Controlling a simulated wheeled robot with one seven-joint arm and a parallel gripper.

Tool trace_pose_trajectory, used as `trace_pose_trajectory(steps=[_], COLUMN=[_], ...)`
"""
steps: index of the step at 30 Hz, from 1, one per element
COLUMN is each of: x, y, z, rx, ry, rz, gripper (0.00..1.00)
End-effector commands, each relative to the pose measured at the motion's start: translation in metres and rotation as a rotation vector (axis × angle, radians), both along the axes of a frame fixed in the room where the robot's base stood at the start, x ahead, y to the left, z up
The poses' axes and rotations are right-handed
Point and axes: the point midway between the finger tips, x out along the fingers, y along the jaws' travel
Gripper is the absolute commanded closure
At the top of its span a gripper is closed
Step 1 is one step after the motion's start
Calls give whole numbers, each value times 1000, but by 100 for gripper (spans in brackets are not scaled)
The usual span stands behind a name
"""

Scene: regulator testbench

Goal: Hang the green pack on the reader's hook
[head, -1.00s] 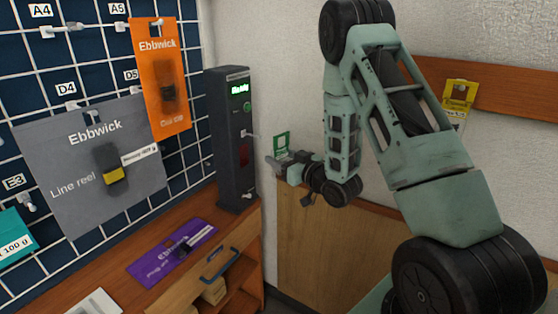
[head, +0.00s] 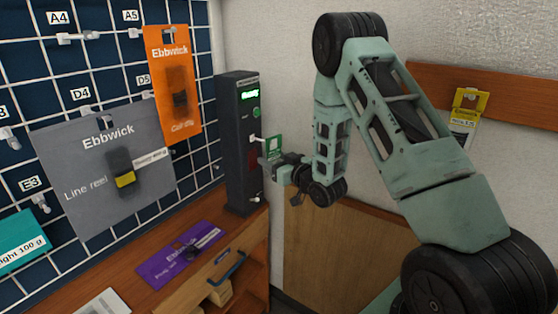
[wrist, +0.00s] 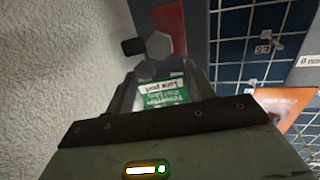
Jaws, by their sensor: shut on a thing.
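The green pack (head: 274,146) is a small card with a cut-out near its top, held upright beside the reader. My gripper (head: 268,162) is shut on its lower part. In the wrist view the green pack (wrist: 163,94) shows white print between the jaws (wrist: 160,100). The reader (head: 240,140) is a tall dark column with a lit green display. Its pale hook (head: 257,139) sticks out to the right, with its tip very close to the pack's left edge. I cannot tell whether the hook passes through the pack's cut-out.
A pegboard (head: 95,70) with a grey Line reel pack (head: 80,165) and an orange pack (head: 172,85) stands left. A purple pack (head: 180,255) lies on the wooden bench below. A yellow pack (head: 468,105) hangs on the right wall rail.

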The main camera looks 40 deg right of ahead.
Motion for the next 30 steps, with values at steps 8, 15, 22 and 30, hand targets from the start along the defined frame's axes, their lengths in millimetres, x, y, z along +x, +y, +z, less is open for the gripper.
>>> trace_pose_trajectory(steps=[8,15,22,30], x=[15,27,34,35], y=[6,10,12,13], z=[-1,-6,-9,-8], rx=[0,-1,0,0], ry=[0,-1,-1,-1], rz=[2,1,1,1], gripper=[69,69,69,69])
